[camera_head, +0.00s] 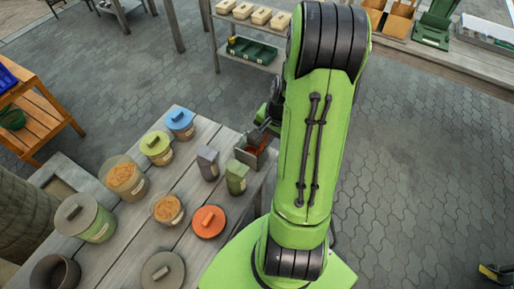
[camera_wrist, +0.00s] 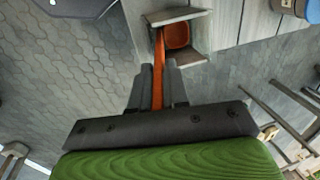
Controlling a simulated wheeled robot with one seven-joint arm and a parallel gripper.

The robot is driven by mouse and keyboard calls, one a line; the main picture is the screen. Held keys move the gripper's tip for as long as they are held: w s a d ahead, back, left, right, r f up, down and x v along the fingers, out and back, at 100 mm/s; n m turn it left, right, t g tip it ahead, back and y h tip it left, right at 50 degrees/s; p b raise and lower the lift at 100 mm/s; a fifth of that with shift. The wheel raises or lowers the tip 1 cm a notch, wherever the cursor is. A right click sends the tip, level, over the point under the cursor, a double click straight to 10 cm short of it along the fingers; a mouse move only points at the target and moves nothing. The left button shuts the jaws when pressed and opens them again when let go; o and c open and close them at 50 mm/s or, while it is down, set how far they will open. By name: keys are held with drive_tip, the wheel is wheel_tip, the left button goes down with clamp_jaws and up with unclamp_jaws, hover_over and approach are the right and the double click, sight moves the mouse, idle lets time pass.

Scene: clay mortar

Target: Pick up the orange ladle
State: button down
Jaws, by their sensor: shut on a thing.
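The orange ladle (camera_wrist: 158,65) shows in the wrist view, with its long handle between my fingers and its scoop inside an open grey holder (camera_wrist: 178,14). My gripper (camera_wrist: 158,72) is shut on the handle. In the head view, the holder (camera_head: 250,150) stands at the right edge of the wooden table (camera_head: 190,262), and a little of the orange ladle (camera_head: 252,149) shows in it. My arm hides most of the gripper in the head view.
Several lidded jars, including a blue-lidded jar (camera_head: 180,122) and an orange-lidded one (camera_head: 208,222), stand on the table left of the holder. A shelf rack (camera_head: 250,48) is behind.

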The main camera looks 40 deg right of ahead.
drive_tip(key=v, duration=0.3)
drive_tip(key=w+p+v, duration=0.1)
drive_tip(key=v, duration=0.2)
drive_tip(key=w+p+v, duration=0.1)
drive_tip(key=v, duration=0.3)
drive_tip(key=shift+a+r, duration=0.15)
drive_tip(key=shift+a, duration=0.2)
drive_tip(key=c, duration=1.6)
unclamp_jaws()
drive_tip(key=shift+c, duration=0.2)
clamp_jaws()
drive_tip(key=shift+w, duration=0.1)
